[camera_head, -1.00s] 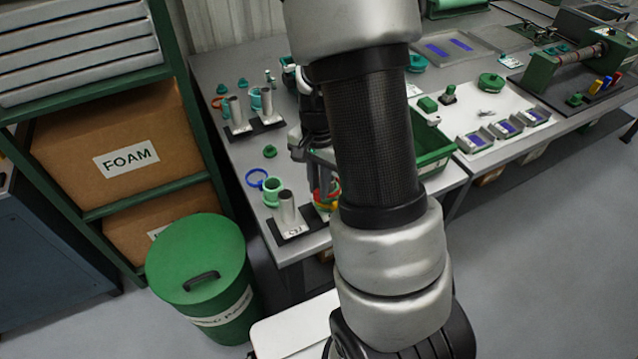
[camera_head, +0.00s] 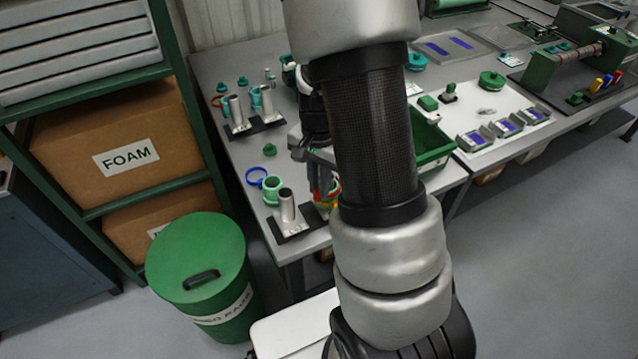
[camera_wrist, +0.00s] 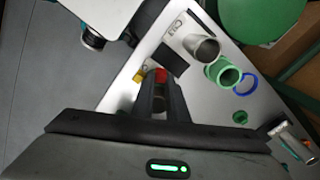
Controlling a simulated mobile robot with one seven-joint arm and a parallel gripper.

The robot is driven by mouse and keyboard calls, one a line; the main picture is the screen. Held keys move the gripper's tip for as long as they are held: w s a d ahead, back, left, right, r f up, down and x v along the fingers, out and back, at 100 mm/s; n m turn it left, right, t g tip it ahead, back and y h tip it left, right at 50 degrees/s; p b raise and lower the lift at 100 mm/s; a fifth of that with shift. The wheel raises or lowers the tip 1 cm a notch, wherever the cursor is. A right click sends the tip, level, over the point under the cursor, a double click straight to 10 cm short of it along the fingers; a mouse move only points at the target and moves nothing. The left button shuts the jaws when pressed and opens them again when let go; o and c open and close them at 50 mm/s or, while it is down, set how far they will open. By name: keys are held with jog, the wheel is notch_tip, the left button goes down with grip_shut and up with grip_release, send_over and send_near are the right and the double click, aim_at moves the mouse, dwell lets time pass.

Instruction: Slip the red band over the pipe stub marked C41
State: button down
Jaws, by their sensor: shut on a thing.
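My gripper (camera_wrist: 159,98) points down over the near end of the bench and is shut on a red band (camera_wrist: 160,76), which shows between its fingertips. In the head view my gripper (camera_head: 322,190) is partly hidden by my arm, with some red at its tips. A grey pipe stub (camera_head: 287,205) stands upright on a dark base with a marked plate, just left of my gripper. It also shows in the wrist view (camera_wrist: 203,47), apart from the band. Two more stubs (camera_head: 237,110) (camera_head: 267,101) stand farther back. I cannot read the markings surely.
A green collar (camera_head: 272,190) and a blue ring (camera_head: 257,176) lie beside the near stub. An orange-red ring (camera_head: 219,102) is by the back stubs. A yellow item (camera_wrist: 139,76) lies close to my fingers. A green bin (camera_head: 432,140) stands to the right.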

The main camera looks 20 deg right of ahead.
jog(key=shift+f, duration=0.2)
jog(key=shift+f+b, duration=0.35)
jog(key=shift+f, duration=0.15)
jog(key=shift+f+b, duration=0.35)
jog(key=shift+f, duration=0.15)
dwell(0.6)
jog(key=c, duration=1.7)
grip_release()
jog(key=shift+o, duration=0.6)
jog(key=o, duration=0.3)
